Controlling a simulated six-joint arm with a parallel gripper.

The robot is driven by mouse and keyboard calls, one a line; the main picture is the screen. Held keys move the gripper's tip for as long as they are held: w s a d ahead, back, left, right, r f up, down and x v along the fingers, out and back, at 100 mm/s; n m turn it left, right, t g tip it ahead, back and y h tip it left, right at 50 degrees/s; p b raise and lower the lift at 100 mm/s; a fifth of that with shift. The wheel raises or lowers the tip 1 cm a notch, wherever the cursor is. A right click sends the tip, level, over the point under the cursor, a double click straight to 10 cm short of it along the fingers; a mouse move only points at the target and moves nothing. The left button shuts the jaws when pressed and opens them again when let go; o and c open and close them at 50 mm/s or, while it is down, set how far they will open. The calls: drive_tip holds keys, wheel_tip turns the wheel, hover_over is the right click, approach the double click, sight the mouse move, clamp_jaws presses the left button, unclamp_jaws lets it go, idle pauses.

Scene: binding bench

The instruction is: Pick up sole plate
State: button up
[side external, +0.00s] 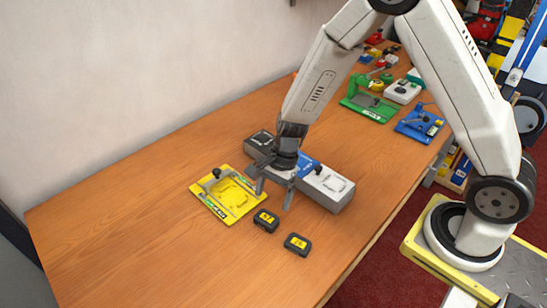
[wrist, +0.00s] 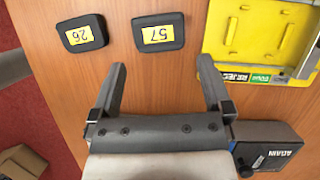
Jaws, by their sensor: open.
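Two small dark pieces with yellow number labels lie flat on the bench; nothing in view is marked as the sole plate. The piece labelled 57 (side external: 266,220) is nearer the yellow fixture, and it also shows in the wrist view (wrist: 144,44). The piece labelled 26 (side external: 298,245) lies apart from it, at the upper left in the wrist view (wrist: 71,43). My gripper (side external: 272,196) is open and empty above the bench. In the wrist view my gripper (wrist: 163,72) has piece 57 just beyond its fingertips, roughly in line with the gap.
The yellow fixture (side external: 216,201) lies left of my gripper, with green and black labels along its edge. A long grey, blue and white box (side external: 338,186) stands behind my gripper. Green (side external: 363,110) and blue (side external: 416,124) fixtures stand farther back. The front-left bench (side external: 150,255) is clear.

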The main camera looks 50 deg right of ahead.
sight(267, 217)
drive_tip(key=shift+a+f, duration=0.1)
drive_tip(key=shift+f, duration=0.15)
drive_tip(key=shift+f, duration=0.1)
drive_tip(key=shift+x, duration=2.55)
drive_tip(key=shift+s+a, duration=0.1)
drive_tip(key=shift+a, duration=0.05)
drive_tip(key=c, duration=1)
drive_tip(key=shift+r, duration=0.25)
wheel_tip(267, 217, up, 10)
drive_tip(key=shift+f, duration=0.1)
